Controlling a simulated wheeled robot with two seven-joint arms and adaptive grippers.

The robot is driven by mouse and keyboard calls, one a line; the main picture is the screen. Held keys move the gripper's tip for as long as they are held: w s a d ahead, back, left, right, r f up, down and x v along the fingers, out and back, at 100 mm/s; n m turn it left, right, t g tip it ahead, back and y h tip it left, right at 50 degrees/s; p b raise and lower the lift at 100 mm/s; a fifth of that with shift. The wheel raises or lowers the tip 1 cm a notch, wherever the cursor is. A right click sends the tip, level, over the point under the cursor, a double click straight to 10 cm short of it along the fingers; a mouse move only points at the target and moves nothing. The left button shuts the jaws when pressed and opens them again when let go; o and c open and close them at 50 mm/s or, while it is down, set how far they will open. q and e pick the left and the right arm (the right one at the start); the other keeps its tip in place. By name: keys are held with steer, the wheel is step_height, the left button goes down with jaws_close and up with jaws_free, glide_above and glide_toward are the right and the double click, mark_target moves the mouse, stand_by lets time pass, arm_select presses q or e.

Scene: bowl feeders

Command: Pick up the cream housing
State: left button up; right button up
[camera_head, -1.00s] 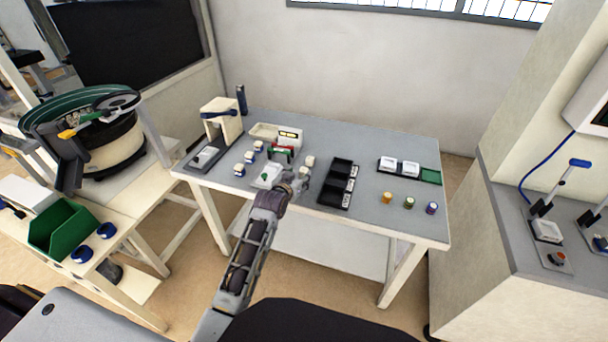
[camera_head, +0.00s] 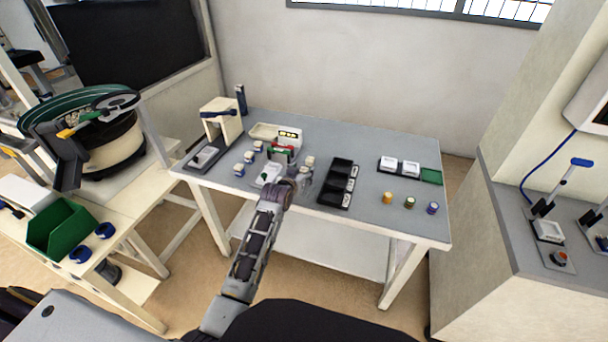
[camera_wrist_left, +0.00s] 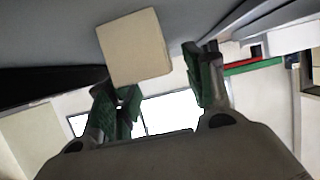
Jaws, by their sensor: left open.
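The cream housing (camera_head: 309,160) is a small cream block on the grey table, just beyond my left gripper (camera_head: 303,184). In the left wrist view the cream housing (camera_wrist_left: 135,47) appears large, close to the fingertips and toward the left finger. The left gripper (camera_wrist_left: 160,88) is open there, its two green-padded fingers apart with nothing held between them. I cannot tell whether a finger touches the block. My right gripper is not in view.
A black tray (camera_head: 323,192) stands close right of the gripper. A white fixture (camera_head: 268,176) and several small white-topped parts lie to the left. Three coloured parts, including an orange one (camera_head: 387,198), stand at right. The table's front middle is mostly clear.

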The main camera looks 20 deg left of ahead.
arm_select(q)
steer(key=shift+w+f, duration=0.3)
steer(key=shift+w, duration=0.6)
steer(key=shift+c, duration=0.5)
steer(key=c, duration=0.7)
steer(key=shift+c, duration=1.1)
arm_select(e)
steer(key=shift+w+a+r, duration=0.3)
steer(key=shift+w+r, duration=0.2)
